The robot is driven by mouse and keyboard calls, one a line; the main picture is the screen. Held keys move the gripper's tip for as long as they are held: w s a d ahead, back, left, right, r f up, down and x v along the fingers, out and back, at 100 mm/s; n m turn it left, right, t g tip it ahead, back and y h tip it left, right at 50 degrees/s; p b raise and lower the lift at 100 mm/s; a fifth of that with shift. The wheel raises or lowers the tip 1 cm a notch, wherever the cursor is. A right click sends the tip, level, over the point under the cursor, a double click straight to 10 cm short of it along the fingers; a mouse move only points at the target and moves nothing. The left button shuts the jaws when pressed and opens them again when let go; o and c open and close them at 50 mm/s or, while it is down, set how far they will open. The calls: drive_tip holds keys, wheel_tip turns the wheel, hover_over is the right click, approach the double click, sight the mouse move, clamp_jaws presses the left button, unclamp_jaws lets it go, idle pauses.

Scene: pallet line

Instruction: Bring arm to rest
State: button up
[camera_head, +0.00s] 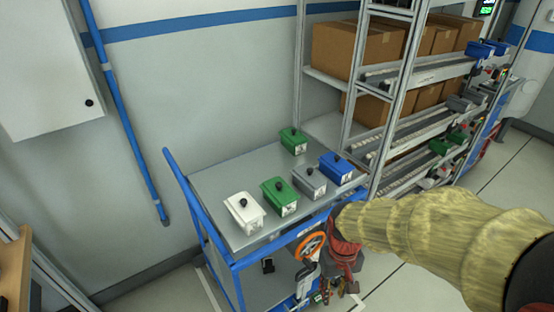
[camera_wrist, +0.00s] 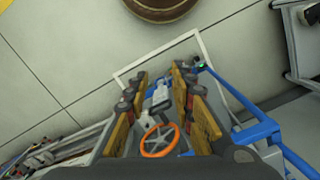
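My arm reaches in from the right in the head view, in a tan ribbed cover. My gripper (camera_head: 340,268) hangs beside the front edge of the blue cart (camera_head: 222,266), pointing down. In the wrist view my gripper (camera_wrist: 159,78) has its two yellow-brown fingers apart with a clear gap. An orange handwheel (camera_head: 311,246) is at the cart's front edge, just left of my gripper. The handwheel also shows between the fingers in the wrist view (camera_wrist: 160,153). I see no object gripped; whether the gripper touches the wheel or cart is unclear.
On the cart top stand a white bin (camera_head: 243,211), two green bins (camera_head: 280,197) (camera_head: 294,141), a grey bin (camera_head: 309,180) and a blue bin (camera_head: 337,167). A shelf rack (camera_head: 398,92) with cartons is behind right. Floor at right (camera_head: 505,172) is clear.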

drive_tip(key=s+d+r+t, duration=0.2)
drive_tip(key=s+r+t, duration=0.1)
drive_tip(key=r, duration=0.7)
drive_tip(key=s+d+r+m+t+p, duration=0.1)
drive_tip(key=s+d+r+t, duration=0.1)
drive_tip(key=r, duration=0.9)
drive_tip(key=shift+s+m+t, duration=0.3)
drive_tip(key=shift+s+t, duration=0.4)
drive_tip(key=shift+s, duration=0.55)
